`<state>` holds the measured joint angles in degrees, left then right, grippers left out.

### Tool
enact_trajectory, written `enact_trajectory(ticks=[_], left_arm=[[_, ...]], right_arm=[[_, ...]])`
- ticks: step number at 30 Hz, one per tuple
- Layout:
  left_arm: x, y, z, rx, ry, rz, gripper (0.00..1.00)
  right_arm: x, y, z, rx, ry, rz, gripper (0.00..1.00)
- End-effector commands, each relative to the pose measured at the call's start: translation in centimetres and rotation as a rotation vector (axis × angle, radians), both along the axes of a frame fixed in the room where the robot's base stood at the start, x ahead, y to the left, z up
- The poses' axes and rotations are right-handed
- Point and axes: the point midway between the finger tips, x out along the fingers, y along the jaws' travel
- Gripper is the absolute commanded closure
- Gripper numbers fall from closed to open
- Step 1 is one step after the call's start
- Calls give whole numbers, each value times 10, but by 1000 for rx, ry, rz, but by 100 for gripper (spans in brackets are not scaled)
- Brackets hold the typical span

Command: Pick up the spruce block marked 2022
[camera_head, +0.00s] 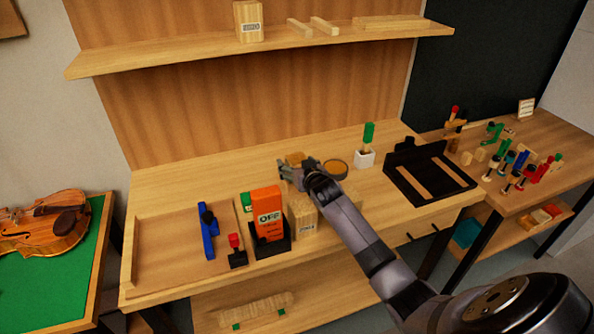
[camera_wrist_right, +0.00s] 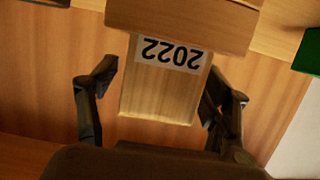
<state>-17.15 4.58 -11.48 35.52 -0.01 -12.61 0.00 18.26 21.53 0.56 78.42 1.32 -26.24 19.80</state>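In the right wrist view, a pale spruce block (camera_wrist_right: 160,95) carries a white label reading 2022, upside down in the picture. It lies between the spread fingers of my right gripper (camera_wrist_right: 160,105), with gaps on both sides. A wider wooden piece borders its label end. In the head view my right gripper (camera_head: 288,172) is above the bench, just behind a pale labelled block (camera_head: 304,217). Another labelled block (camera_head: 248,14) stands on the upper shelf. Both labels are too small there to read surely. My left gripper is not in view.
An orange box marked OFF (camera_head: 268,210) stands beside the bench block. A blue tool (camera_head: 208,232) is further left. A round dish (camera_head: 335,169), a white cup (camera_head: 364,159) and a black tray (camera_head: 400,192) lie right of the gripper. The bench's back left is clear.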

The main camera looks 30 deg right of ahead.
Motion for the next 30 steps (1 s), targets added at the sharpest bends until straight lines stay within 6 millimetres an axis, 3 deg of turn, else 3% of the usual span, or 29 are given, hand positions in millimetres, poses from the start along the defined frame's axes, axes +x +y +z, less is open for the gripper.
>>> enact_trajectory(ticks=[23, 30], left_arm=[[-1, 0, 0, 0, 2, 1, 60], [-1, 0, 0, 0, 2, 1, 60]], right_arm=[[0, 0, 0, 1, 1, 0, 82], [0, 0, 1, 1, -1, 0, 82]])
